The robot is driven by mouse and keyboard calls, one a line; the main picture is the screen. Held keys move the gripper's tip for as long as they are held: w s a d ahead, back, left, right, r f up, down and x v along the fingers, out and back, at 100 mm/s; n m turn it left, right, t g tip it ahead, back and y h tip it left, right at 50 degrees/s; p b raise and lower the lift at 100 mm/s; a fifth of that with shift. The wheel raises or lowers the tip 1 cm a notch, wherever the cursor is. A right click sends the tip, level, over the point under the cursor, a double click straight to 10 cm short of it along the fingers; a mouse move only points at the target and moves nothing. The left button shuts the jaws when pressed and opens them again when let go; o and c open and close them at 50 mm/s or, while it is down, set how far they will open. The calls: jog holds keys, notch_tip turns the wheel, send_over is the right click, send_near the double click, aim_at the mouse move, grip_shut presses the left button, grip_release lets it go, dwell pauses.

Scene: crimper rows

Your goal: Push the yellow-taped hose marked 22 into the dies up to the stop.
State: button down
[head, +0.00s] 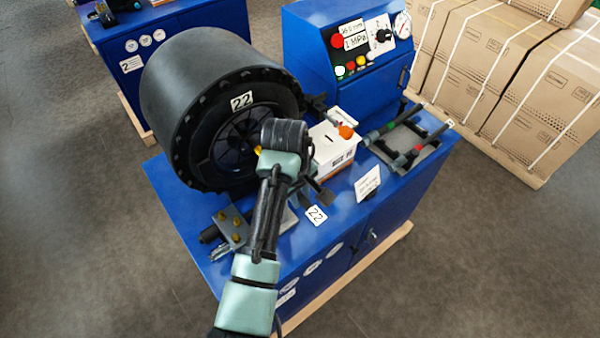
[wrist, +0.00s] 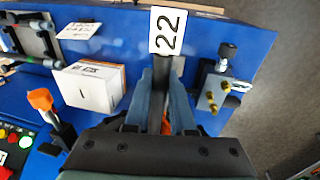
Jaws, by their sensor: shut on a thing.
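The crimper is a large black drum (head: 190,85) with a plate marked 22 (head: 241,101). Its dies (head: 232,150) sit in the round front opening, partly covered by my arm. My gripper (wrist: 166,80) is shut on a dark hose (wrist: 163,68), seen between its fingers in the wrist view. A white tag marked 22 (wrist: 168,31) shows in line with it, and also in the head view (head: 316,215). An orange bit (wrist: 165,125) shows between the fingers. A small yellow spot (head: 258,150) shows by the dies; I cannot tell whether it is the tape. The hose end and stop are hidden.
A white box (wrist: 90,84) and an orange-knobbed lever (wrist: 42,102) stand on the blue bench beside my gripper. A metal block with brass fittings (head: 234,225) lies on the other side. A rack (head: 408,140) and control cabinet (head: 340,60) stand farther right and behind.

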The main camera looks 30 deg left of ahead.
jog(key=shift+w+a+r, duration=0.1)
jog(key=shift+r, duration=0.15)
jog(key=c, duration=0.7)
grip_release()
jog(key=shift+o, duration=0.2)
jog(key=shift+f, duration=0.1)
jog(key=o, duration=0.7)
jog(key=shift+c, duration=0.2)
jog(key=shift+s+r+p, duration=0.25)
jog(key=shift+r+p, duration=0.95)
jog(key=shift+s+r+p, duration=0.2)
jog(key=shift+r+p, duration=0.95)
jog(key=shift+s+r, duration=0.25)
jog(key=shift+r, duration=0.9)
